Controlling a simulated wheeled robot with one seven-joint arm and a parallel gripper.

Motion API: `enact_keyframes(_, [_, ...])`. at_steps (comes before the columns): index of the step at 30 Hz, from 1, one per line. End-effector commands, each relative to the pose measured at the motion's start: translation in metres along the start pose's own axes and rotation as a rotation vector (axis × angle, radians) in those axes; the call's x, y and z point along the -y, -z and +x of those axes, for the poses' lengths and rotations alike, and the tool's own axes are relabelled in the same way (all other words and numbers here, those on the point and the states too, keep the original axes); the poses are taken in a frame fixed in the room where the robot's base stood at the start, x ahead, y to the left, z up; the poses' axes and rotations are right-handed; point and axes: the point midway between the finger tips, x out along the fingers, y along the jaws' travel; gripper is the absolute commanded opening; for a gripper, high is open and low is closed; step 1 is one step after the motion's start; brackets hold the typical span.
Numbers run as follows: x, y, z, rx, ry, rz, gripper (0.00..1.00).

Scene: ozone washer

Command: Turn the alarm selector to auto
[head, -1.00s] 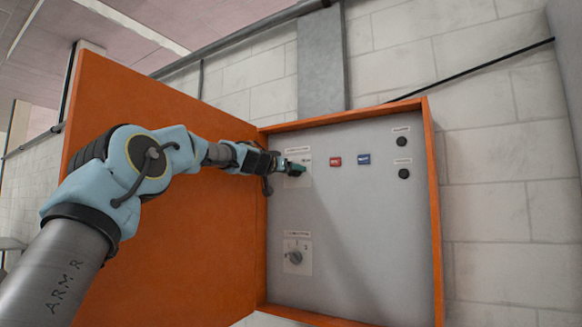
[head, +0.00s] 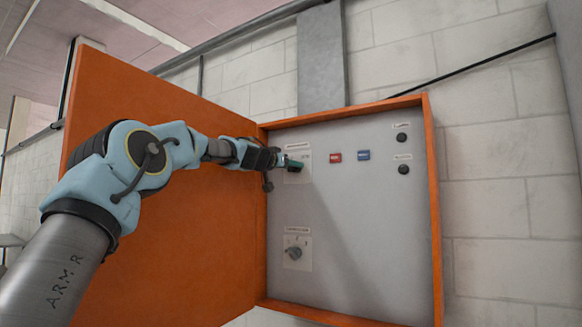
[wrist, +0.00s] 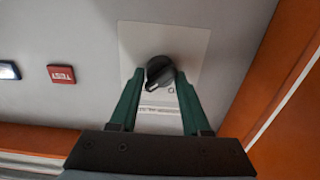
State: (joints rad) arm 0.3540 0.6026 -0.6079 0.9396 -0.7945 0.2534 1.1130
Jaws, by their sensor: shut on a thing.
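The upper selector (wrist: 158,66) is a dark round knob with a raised grip bar on a pale label plate (wrist: 190,45). My gripper (wrist: 159,77) is shut on it, with one green finger on each side of the knob. In the head view my gripper (head: 291,163) reaches the upper left of the grey panel, and its fingers largely hide this knob. The lettering on the plate is too small to read, so I cannot tell which position the knob points to. The grip bar looks tilted in the wrist view.
The grey panel (head: 350,240) sits in an orange box, with its orange door (head: 150,250) open on the left. A red button (head: 335,157) and a blue button (head: 363,155) are right of my gripper. A second selector (head: 294,253) is below. Two black round parts (head: 402,138) are at upper right.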

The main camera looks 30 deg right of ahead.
Motion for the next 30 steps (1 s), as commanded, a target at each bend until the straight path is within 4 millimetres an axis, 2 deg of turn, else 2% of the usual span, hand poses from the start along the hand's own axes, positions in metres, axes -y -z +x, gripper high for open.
enact_keyframes(11, [0.0015,-0.0008,-0.0003,0.000,0.002,-0.105,0.00])
enact_keyframes(30, [0.0035,-0.0011,-0.0002,-0.001,0.002,-0.677,0.00])
